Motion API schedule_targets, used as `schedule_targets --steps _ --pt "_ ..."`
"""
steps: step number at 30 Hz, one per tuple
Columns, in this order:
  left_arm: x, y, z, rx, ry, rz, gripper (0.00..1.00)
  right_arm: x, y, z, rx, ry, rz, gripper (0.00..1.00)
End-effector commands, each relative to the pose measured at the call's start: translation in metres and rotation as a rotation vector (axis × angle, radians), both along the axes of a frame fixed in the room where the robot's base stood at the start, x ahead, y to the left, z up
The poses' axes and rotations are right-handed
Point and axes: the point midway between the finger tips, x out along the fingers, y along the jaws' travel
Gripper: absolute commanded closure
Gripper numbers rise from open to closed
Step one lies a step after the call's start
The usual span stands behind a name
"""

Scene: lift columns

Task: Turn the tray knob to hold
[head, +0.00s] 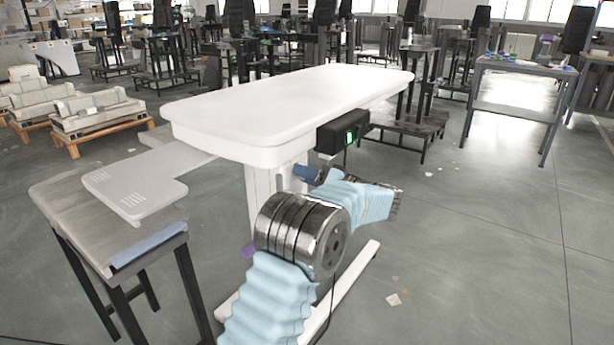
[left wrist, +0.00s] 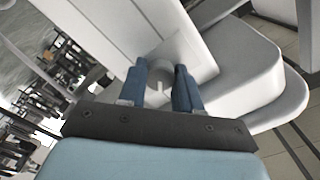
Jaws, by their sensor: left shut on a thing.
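No hold mark can be read. A small white tray (head: 140,186) sticks out to the left of the column. My right gripper is not in view.
The large white top (head: 285,100) overhangs my left gripper. A black box (head: 342,132) with a green light hangs at its right edge.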

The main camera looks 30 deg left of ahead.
Motion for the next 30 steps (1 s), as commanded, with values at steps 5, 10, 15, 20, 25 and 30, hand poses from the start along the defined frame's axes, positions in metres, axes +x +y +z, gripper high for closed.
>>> schedule_targets --steps 5,10,15,20,25,30 --pt "0.0 -0.001 0.001 0.012 0.169 -0.001 0.97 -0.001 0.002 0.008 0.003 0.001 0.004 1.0" --pt "0.0 -0.001 0.002 0.024 0.326 -0.001 0.97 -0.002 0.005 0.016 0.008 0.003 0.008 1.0" --pt "0.0 -0.001 0.002 0.036 0.473 -0.001 0.97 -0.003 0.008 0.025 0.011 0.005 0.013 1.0" --pt "0.0 -0.002 0.001 0.044 0.587 -0.002 0.97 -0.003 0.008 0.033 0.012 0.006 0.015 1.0" --pt "0.0 -0.001 0.0 0.051 0.676 -0.001 0.97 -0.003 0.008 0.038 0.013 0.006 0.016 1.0" --pt "0.0 -0.001 0.0 0.056 0.729 -0.001 0.97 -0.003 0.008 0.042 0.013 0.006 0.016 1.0"
